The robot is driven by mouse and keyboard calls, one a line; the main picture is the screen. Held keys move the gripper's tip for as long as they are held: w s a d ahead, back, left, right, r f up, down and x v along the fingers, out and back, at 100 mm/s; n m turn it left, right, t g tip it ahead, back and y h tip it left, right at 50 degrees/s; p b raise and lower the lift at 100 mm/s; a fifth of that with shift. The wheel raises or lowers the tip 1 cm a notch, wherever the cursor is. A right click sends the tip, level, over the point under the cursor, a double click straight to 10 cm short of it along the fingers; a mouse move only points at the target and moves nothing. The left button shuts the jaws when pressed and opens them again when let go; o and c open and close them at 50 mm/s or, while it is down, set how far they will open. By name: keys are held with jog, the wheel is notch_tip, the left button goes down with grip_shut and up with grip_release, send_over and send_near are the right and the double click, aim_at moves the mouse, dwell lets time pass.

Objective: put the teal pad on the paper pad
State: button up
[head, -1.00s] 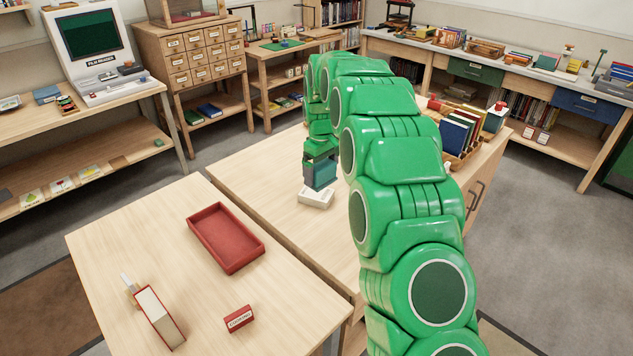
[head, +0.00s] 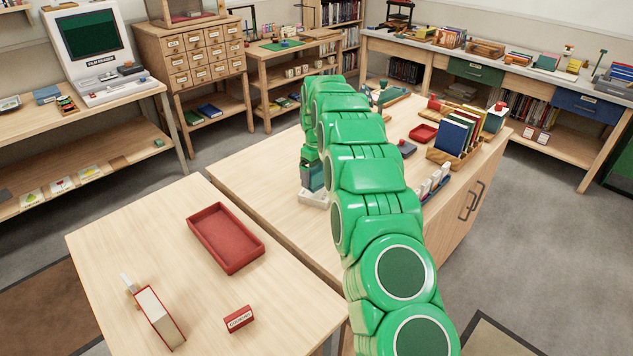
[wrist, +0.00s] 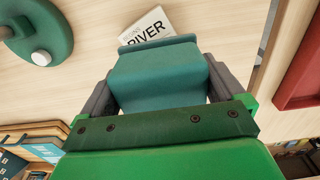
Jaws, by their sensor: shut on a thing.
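My gripper (wrist: 160,88) is shut on the teal pad (wrist: 155,75), with one grey finger on each side of it. In the head view my gripper (head: 313,177) is low over the near-left part of the middle table. The paper pad (head: 310,198), a white block, lies on the table right under it. In the wrist view the paper pad (wrist: 150,25) shows beyond the teal pad's edge, with the printed word "RIVER"; the rest is hidden. I cannot tell whether the two pads touch.
A red tray (head: 226,262), a red-edged book (head: 160,318) and a small red labelled block (head: 239,319) are on the near table. On the middle table, a rack of books (head: 455,150) and a small red tray (head: 424,133) stand right of my arm. The table's left part is clear.

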aim_at(316, 182)
jog(key=shift+w+f, duration=0.4)
jog(key=shift+f, duration=1.5)
jog(key=shift+f, duration=0.15)
jog(key=o, duration=0.7)
